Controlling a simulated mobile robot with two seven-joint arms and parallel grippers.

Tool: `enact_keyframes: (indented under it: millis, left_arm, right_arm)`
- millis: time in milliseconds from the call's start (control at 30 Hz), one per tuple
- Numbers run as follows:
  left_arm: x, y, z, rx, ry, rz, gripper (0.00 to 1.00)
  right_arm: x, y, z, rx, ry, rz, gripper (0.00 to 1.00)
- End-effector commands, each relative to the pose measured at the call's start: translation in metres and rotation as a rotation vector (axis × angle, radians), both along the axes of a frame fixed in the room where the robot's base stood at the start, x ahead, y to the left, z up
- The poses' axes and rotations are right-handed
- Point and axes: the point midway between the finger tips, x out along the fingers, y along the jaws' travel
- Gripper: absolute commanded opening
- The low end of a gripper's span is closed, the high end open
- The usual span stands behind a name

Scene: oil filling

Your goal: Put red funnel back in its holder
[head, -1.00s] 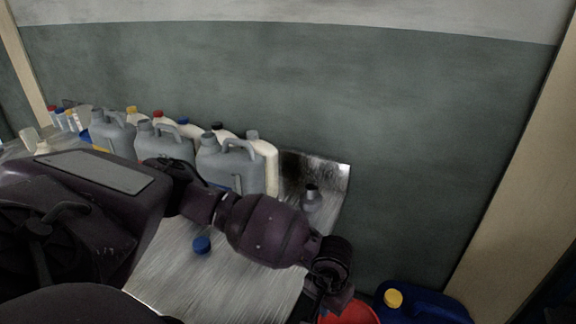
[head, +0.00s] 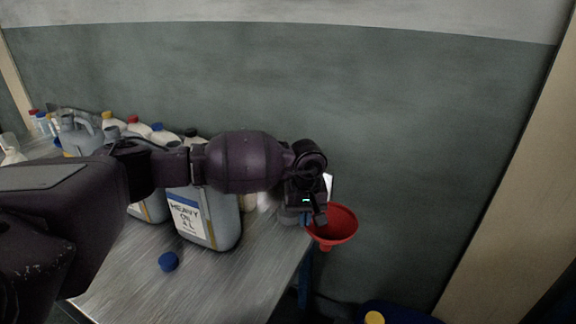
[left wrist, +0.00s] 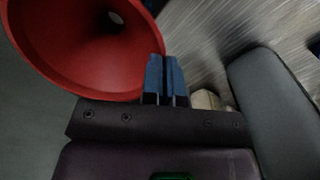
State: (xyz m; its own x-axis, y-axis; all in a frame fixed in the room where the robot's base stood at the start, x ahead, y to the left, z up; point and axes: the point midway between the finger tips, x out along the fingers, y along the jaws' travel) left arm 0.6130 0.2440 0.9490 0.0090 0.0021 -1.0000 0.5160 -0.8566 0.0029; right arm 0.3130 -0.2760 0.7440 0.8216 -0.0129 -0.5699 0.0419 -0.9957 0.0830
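The red funnel (head: 340,226) hangs in the air just past the right edge of the table, wide mouth up and spout down. My left gripper (head: 320,218) is at the left side of its rim. In the left wrist view the blue fingertips (left wrist: 165,78) are close together at the edge of the red funnel (left wrist: 70,45), whose wide mouth faces the camera. The gripper is shut on the rim. I cannot make out a funnel holder in either view. My right gripper is not in view.
A grey heavy oil jug (head: 222,222) stands on the metal table (head: 235,285), with more jugs and bottles behind it along the wall. A blue canister (head: 400,314) with a yellow cap stands low at right.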

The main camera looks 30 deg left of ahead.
Motion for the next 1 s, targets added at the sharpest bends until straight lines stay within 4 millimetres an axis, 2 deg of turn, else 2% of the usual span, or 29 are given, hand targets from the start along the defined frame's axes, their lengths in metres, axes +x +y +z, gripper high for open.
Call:
enact_keyframes:
  millis: [33,133,400,700,1000]
  left_arm:
    - [0.014,0.007,0.013,-0.004,-0.004,0.098,0.0]
    - [0.034,0.021,0.035,-0.014,-0.005,0.296,0.0]
    - [0.059,0.051,0.072,-0.034,-0.007,0.764,0.0]
    - [0.067,0.074,0.089,-0.046,-0.013,1.214,0.0]
    - [0.066,0.082,0.092,-0.052,-0.023,1.452,0.0]
  right_arm:
    - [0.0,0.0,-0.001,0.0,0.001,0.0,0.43]
    - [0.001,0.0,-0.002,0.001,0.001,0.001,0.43]
    - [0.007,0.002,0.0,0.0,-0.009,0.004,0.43]
    - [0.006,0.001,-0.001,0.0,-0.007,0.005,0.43]
    - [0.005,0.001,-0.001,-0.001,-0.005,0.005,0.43]
